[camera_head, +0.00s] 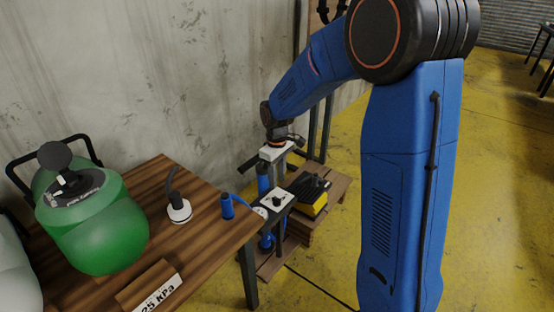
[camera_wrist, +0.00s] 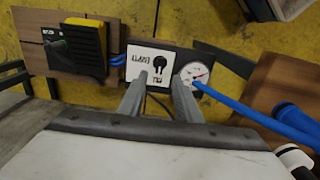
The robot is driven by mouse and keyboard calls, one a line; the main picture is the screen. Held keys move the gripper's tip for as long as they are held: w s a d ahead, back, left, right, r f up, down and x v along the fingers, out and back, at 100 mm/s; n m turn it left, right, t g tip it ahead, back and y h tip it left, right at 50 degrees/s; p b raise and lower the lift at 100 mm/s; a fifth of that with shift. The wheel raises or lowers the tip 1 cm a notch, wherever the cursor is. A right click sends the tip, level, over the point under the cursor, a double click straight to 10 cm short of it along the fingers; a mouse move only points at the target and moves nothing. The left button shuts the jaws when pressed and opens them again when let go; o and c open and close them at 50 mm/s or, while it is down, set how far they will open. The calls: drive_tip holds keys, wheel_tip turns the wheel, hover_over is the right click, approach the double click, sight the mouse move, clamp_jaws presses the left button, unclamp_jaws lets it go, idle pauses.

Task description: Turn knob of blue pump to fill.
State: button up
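The blue pump (camera_head: 265,241) stands beyond the right end of the wooden table, partly hidden by its top plate. A white panel with a black knob (camera_head: 278,199) is on top; in the wrist view the knob (camera_wrist: 159,64) sits on the panel (camera_wrist: 136,68), whose EMPTY and FILL labels appear upside down. I cannot tell the knob's setting for certain. A round white gauge (camera_wrist: 193,74) with a red needle is beside the panel. My gripper (camera_head: 279,172) is above the panel, pointing down. In the wrist view its fingers (camera_wrist: 160,82) are apart, with nothing between them.
A yellow and black box (camera_head: 312,194) is beside the pump on a wooden stand. A blue hose (camera_wrist: 250,112) runs from the gauge. The table (camera_head: 205,232) holds a green tank (camera_head: 95,228) and a white-based fitting (camera_head: 179,211). A concrete wall is behind.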

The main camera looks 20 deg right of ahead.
wheel_tip(320, 180, up, 9)
idle(0.3)
drive_tip(key=shift+s, duration=0.1)
drive_tip(key=s+d+r+m+t, duration=0.1)
drive_tip(key=s+d+r+m, duration=0.1)
drive_tip(key=s, duration=0.9)
drive_tip(key=s+d+r+m+t, duration=0.2)
drive_tip(key=s+m, duration=0.1)
drive_tip(key=s, duration=0.8)
drive_tip(key=s+d+r+m+t, duration=0.1)
drive_tip(key=s+d+r+m, duration=0.1)
drive_tip(key=s, duration=0.9)
drive_tip(key=shift+d+t, duration=0.35)
drive_tip(key=shift+t, duration=0.05)
drive_tip(key=shift+r, duration=0.1)
